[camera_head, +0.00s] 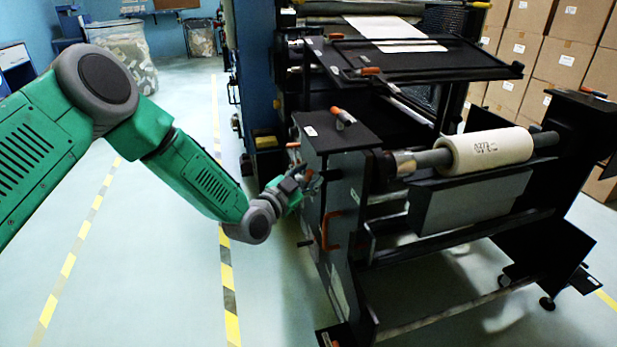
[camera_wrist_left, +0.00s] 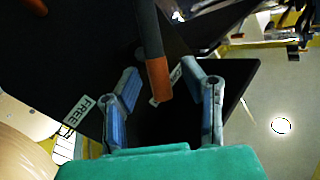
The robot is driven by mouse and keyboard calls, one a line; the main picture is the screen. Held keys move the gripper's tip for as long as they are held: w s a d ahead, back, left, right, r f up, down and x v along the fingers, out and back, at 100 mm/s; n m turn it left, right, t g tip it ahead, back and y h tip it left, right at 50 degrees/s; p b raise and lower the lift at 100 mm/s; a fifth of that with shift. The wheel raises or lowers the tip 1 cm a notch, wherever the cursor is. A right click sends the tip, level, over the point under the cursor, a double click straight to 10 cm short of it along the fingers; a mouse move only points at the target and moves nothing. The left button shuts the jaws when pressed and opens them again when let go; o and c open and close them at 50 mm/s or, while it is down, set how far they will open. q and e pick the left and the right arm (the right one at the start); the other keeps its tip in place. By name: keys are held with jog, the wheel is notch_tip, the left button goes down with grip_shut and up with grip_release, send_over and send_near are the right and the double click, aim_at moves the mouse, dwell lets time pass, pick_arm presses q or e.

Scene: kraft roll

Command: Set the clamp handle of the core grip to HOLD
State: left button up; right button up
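The clamp handle (camera_wrist_left: 158,78), a dark lever with an orange end, shows in the left wrist view. Its orange end lies between the fingertips of my left gripper (camera_wrist_left: 160,72). The fingers are open with a gap on each side of it. A white FREE label (camera_wrist_left: 80,112) is on the dark plate to the left; a second label (camera_wrist_left: 172,82) is partly hidden, its word unreadable. In the head view my left gripper (camera_head: 301,181) is at the side of the machine's end frame (camera_head: 345,185); the handle is hard to make out there. My right gripper is not in view.
A kraft roll (camera_head: 488,150) on a bar lies right of the frame. An orange loop handle (camera_head: 331,230) sticks out below the gripper, and another orange-tipped lever (camera_head: 343,117) lies on top of the frame. The floor (camera_head: 150,270) on the left is clear.

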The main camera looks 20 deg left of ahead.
pick_arm(q)
grip_shut()
jog(key=shift+r+n+g+p, duration=0.2)
jog(key=shift+n+g+p, duration=0.1)
jog(key=shift+p, duration=0.3)
jog(key=shift+w+a+r+n+g+p, duration=0.15)
jog(key=shift+w+a+n+g+p, duration=0.1)
jog(key=shift+n+g+p, duration=0.55)
jog(key=shift+w+a+n+g+p, duration=0.1)
jog(key=shift+w+n+g+p, duration=0.1)
jog(key=shift+n+g+p, duration=0.4)
jog(key=shift+w+a+n+g+p, duration=0.1)
jog(key=shift+w+n+g+p, duration=0.05)
jog(key=shift+n+g+p, duration=0.3)
